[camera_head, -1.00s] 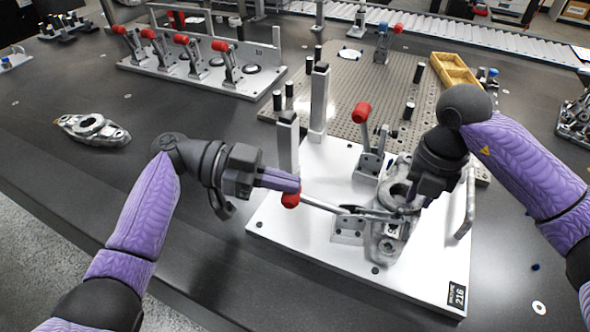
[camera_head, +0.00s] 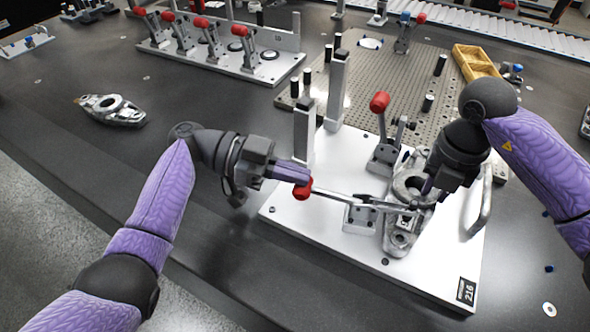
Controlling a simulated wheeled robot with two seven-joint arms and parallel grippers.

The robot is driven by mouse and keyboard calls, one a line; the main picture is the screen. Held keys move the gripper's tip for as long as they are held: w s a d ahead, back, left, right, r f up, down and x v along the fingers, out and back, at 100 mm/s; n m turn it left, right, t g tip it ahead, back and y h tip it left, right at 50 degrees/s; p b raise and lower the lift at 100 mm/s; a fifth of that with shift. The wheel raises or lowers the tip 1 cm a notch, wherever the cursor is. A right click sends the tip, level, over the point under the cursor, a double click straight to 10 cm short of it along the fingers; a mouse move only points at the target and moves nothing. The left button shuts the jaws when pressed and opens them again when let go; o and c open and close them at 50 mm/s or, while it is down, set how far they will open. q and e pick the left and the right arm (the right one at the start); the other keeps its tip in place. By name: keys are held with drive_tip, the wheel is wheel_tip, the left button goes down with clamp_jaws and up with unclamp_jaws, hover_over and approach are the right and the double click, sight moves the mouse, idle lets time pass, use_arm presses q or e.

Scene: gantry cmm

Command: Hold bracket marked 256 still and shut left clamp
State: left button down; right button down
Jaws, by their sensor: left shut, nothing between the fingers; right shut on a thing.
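The grey metal bracket (camera_head: 398,240) lies on the white fixture plate (camera_head: 330,236); I cannot read a 256 on it. My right gripper (camera_head: 428,190) is shut on the bracket's upper right part, and its fingers are partly hidden by the wrist. The near-left clamp (camera_head: 360,216) has its red-tipped handle (camera_head: 303,190) lying low toward the left, and its arm reaches over the bracket. My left gripper (camera_head: 300,178) is shut and empty, with its fingertips at the red tip, seemingly touching it. A second clamp (camera_head: 386,150) behind has its red handle raised.
Two upright posts (camera_head: 303,130) stand at the plate's back left. The plate's corner label reads 216. A metal handle (camera_head: 482,205) rises on its right. A perforated plate (camera_head: 410,75) and yellow tray (camera_head: 475,62) lie behind. Another bracket (camera_head: 112,109) lies far left, with clear table between.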

use_arm(q)
drive_tip(key=r, duration=0.4)
drive_tip(key=shift+s+d, duration=0.15)
drive_tip(key=shift+d, duration=0.2)
drive_tip(key=w+a+f, duration=0.2)
drive_tip(key=w+a, duration=0.1)
drive_tip(key=a, duration=0.7)
use_arm(e)
drive_tip(key=shift+c, duration=2.4)
unclamp_jaws()
use_arm(q)
wheel_tip(320, 180, up, 7)
drive_tip(key=p, duration=0.5)
drive_tip(key=shift+s+d+f, duration=0.2)
drive_tip(key=shift+s+d, duration=0.05)
use_arm(e)
wheel_tip(320, 180, up, 10)
drive_tip(key=shift+w+f, duration=0.1)
